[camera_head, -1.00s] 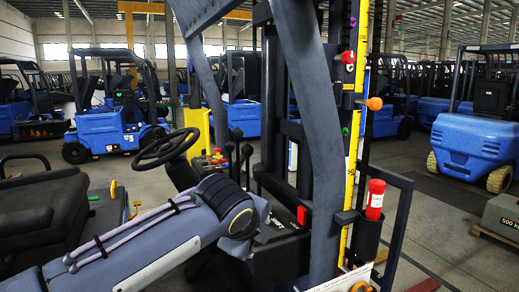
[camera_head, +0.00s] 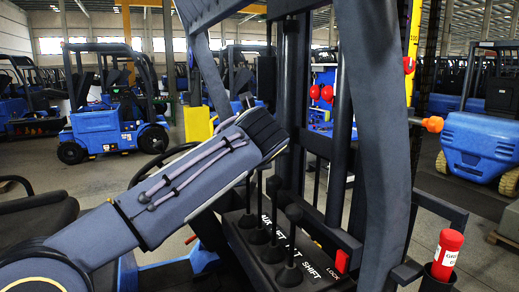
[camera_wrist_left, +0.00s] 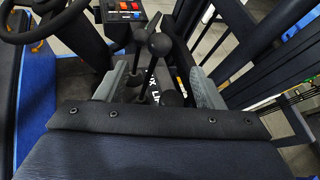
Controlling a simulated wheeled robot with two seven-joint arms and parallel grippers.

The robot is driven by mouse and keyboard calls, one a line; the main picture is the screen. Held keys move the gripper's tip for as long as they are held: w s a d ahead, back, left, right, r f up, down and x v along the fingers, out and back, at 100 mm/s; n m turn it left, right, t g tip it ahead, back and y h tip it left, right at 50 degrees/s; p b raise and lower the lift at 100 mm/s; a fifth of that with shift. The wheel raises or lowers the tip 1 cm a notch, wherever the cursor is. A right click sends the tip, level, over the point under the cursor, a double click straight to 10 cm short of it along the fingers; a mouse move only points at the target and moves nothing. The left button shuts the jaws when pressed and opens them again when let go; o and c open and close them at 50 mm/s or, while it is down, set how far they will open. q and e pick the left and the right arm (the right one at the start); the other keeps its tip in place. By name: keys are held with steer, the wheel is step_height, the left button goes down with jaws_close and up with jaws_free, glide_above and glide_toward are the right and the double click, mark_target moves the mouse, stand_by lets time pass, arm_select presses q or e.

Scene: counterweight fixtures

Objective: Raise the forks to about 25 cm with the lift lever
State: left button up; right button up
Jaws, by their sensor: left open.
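A row of black levers (camera_head: 289,250) with round knobs stands on a dark console (camera_head: 255,258) in the head view. White labels beside them read partly AUX, LIFT, SHIFT and LOCK. In the left wrist view my left gripper (camera_wrist_left: 157,82) is open. Two ball-knobbed levers (camera_wrist_left: 160,44) stand between or just beyond its grey fingers, near the partly hidden LIFT label. I cannot tell whether the fingers touch them. The forks are not clearly visible. My right gripper is not in view.
Dark mast uprights (camera_head: 375,120) stand close to the right of the levers. A yellow scale (camera_head: 415,45) and an orange-tipped pointer (camera_head: 432,124) are beyond. The steering wheel (camera_head: 165,160) is partly behind my arm. Blue forklifts (camera_head: 115,128) stand behind.

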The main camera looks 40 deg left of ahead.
arm_select(q)
steer(key=p+x, duration=0.1)
steer(key=x, duration=0.9)
steer(key=shift+w+a+f, duration=0.15)
steer(key=shift+w+f, duration=0.05)
steer(key=shift+w, duration=0.15)
steer(key=c, duration=0.9)
steer(key=shift+o, duration=0.2)
